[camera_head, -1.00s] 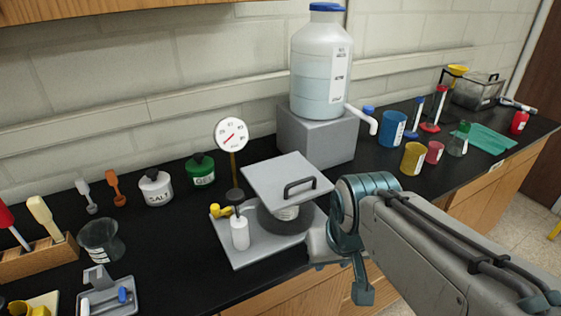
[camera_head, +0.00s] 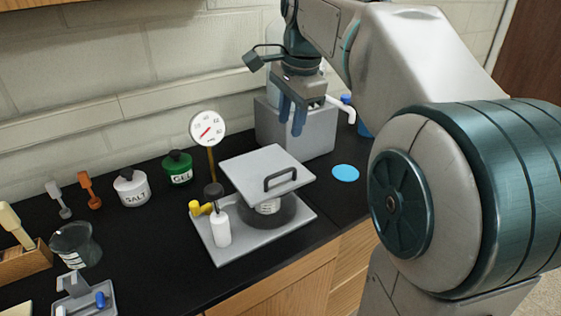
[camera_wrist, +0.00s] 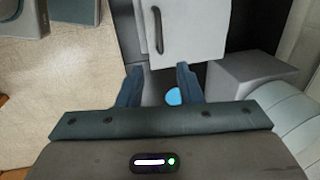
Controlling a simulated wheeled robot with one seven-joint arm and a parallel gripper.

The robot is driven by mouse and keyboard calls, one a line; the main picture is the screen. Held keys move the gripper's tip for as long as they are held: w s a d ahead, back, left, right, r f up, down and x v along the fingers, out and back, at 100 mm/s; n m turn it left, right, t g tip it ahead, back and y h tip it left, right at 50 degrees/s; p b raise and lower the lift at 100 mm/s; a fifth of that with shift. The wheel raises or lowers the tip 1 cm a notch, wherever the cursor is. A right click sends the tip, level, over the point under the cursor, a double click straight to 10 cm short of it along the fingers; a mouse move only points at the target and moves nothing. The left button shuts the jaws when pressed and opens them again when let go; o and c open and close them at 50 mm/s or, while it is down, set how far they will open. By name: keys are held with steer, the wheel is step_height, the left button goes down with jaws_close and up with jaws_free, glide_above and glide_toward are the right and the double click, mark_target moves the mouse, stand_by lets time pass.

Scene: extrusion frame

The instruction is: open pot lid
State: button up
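The pot lid (camera_head: 262,168) is a square grey plate with a dark bar handle (camera_head: 281,178). It lies over the round dark pot (camera_head: 284,212) and hides its top. The pot stands on a flat grey base (camera_head: 245,252). The lid (camera_wrist: 205,35) and handle (camera_wrist: 157,30) also show in the wrist view, just beyond my fingers. My gripper (camera_head: 291,132) points down, raised above and behind the lid, in front of the grey block. Its two fingers are apart with nothing between them, as the wrist view (camera_wrist: 159,70) also shows. It does not touch the handle.
A white bottle (camera_head: 221,230), a yellow part (camera_head: 196,208) and a dial gauge (camera_head: 207,129) stand beside the pot. The grey block (camera_head: 312,140) is behind. A flat blue disc (camera_head: 346,173) lies right of the lid. Salt (camera_head: 131,188) and gel (camera_head: 177,168) jars stand left.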

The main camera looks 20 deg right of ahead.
mark_target(283, 171)
steer(key=f, duration=0.4)
steer(key=w+f, duration=0.1)
steer(key=f, duration=0.3)
steer(key=w+f, duration=0.1)
steer(key=f, duration=0.4)
steer(key=shift+w+a, duration=0.2)
steer(key=shift+a, duration=0.2)
jaws_close()
